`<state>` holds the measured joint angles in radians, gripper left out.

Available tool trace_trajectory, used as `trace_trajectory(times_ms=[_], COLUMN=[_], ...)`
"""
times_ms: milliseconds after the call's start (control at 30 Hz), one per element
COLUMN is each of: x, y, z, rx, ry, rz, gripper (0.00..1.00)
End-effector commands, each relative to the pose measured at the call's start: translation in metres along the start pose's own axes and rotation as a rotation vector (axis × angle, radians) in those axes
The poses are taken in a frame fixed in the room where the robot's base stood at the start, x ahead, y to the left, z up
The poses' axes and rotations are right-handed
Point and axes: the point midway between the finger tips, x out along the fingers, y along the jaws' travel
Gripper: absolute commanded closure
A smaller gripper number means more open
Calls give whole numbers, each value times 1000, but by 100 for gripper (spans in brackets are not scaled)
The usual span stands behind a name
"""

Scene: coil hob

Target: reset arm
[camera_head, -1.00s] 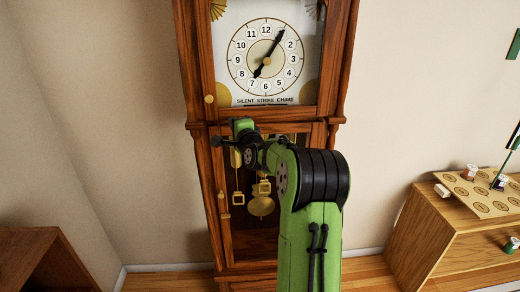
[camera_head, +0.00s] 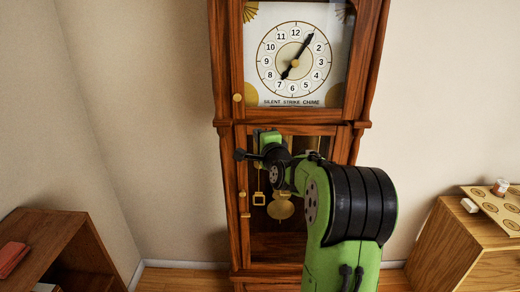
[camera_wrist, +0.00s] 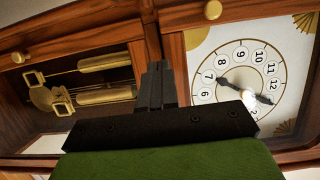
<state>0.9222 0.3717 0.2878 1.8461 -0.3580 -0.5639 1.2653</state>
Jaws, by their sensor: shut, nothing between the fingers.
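My gripper (camera_wrist: 157,84) is shut and empty in the wrist view, with its fingers together in front of the clock's wooden crossbar. In the head view my gripper (camera_head: 240,155) is small and dark at the end of my green arm, in front of the clock's lower section. The tall wooden clock (camera_head: 227,60) stands against the wall. My arm hides part of the lower right of its case.
The clock face (camera_head: 295,62) is above my gripper. A brass pendulum (camera_head: 281,208) hangs in the lower case. A low wooden shelf (camera_head: 40,228) stands at the left. A wooden cabinet (camera_head: 465,235) with a patterned board (camera_head: 495,208) stands at the right.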

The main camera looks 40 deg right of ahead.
Motion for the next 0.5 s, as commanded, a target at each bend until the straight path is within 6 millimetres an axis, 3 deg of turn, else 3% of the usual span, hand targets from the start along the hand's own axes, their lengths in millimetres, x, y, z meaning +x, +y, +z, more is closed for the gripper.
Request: trace_trajectory(times_ms=[200,500], x=[-38,-47], y=[1,0], z=[12,15], rx=[-3,0], ry=[1,0], rz=[-1,0], gripper=[100,100])
